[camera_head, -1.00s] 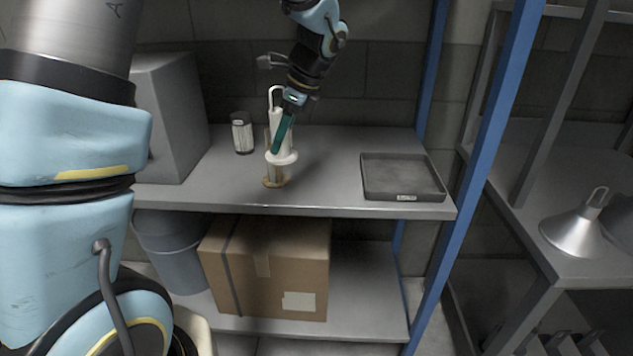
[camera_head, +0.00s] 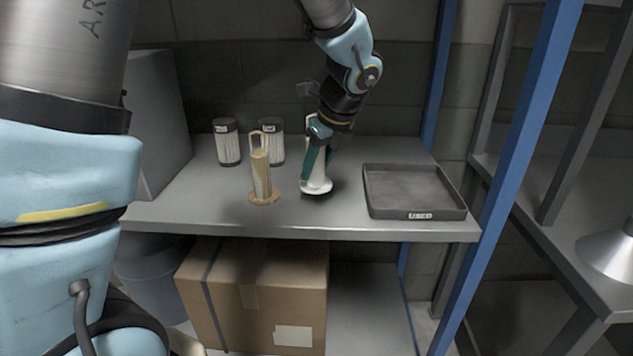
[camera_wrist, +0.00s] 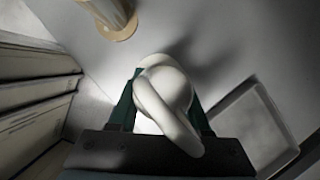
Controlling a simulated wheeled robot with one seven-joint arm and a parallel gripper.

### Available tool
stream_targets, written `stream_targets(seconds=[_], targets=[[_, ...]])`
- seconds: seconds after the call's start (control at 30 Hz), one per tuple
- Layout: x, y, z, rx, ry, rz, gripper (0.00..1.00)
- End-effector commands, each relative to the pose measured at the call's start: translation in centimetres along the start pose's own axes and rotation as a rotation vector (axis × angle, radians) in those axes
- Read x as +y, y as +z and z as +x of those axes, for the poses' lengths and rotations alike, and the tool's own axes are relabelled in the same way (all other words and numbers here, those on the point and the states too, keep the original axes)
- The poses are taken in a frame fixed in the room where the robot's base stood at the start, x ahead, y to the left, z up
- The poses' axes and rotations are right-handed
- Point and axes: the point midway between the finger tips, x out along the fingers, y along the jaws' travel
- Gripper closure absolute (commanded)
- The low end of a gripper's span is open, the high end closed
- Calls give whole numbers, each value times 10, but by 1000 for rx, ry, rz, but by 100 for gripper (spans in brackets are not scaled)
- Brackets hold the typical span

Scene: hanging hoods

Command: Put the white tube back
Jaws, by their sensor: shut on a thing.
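The white tube (camera_head: 319,170), with a looped top and a round flat base, is upright on or just above the shelf, between the tan tube and the tray. My gripper (camera_head: 308,174) reaches down from above, its green fingers shut on the tube's body. In the wrist view, the white tube (camera_wrist: 167,88) sits between the two fingers, its loop pointing towards the camera. I cannot tell whether its base touches the shelf. A tan tube (camera_head: 262,178) with a similar loop and base stands on the shelf to the left.
A dark shallow tray (camera_head: 415,212) with a label lies at the shelf's right. Two lidded jars (camera_head: 228,148) (camera_head: 271,146) stand behind the tan tube. A grey box (camera_head: 160,125) is at the left. A blue post (camera_head: 497,170) rises at the right. The shelf's front middle is clear.

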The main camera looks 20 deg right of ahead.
Motion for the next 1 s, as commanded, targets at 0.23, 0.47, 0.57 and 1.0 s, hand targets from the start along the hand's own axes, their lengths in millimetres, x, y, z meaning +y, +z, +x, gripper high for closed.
stream_targets(seconds=[0.23,0.47,0.57,1.0], targets=[[0,-12,28,1,3,3,100],[0,-14,34,0,-1,-2,100],[0,-14,34,0,0,-1,100],[0,-15,36,1,0,-1,22]])
